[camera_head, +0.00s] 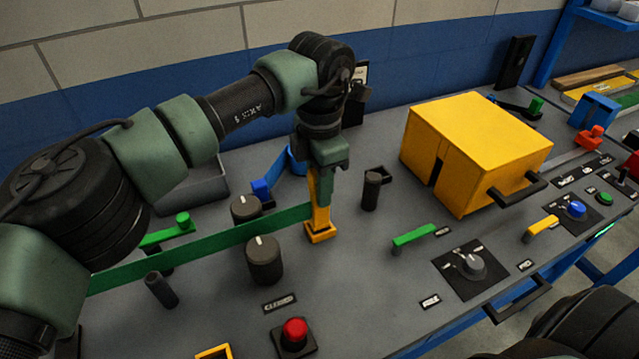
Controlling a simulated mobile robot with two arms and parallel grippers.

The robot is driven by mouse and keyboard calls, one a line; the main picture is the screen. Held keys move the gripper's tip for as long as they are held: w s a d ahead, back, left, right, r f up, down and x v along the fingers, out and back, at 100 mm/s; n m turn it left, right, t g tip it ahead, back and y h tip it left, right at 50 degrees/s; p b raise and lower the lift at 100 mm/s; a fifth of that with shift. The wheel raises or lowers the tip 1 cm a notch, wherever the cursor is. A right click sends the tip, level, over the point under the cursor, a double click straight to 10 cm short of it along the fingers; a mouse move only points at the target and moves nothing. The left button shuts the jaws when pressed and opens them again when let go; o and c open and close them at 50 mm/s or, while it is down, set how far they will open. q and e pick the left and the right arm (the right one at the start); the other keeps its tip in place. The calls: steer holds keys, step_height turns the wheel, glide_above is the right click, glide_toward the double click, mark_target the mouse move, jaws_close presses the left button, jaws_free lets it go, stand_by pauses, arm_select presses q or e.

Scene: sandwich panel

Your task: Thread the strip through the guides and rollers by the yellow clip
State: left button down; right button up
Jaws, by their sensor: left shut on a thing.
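The green strip (190,246) runs from the lower left, partly behind my left arm, up to the yellow clip (320,230) at its right end. It passes between two dark rollers, one behind it (245,208) and one in front (265,262). My left gripper (323,190) points down and is shut on the yellow clip, just right of the rollers. A dark post (162,290) stands in front of the strip at left. Another dark post (372,190) stands right of the clip. My right gripper is not in view.
A yellow box (480,145) with a dark front slot and handle stands to the right. A red button (294,332), a grey knob (472,263) and a green lever (414,236) sit toward the front. The panel (365,280) is clear between the front roller and the lever.

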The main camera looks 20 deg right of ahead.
arm_select(q)
steer(key=shift+f, duration=0.2)
steer(key=shift+r, duration=0.3)
steer(key=shift+r+p, duration=0.4)
steer(key=shift+r, duration=0.05)
steer(key=shift+f, duration=0.25)
stand_by(0.5)
steer(key=shift+f+b, duration=1.05)
steer(key=shift+f, duration=0.25)
steer(key=c, duration=1.1)
jaws_free()
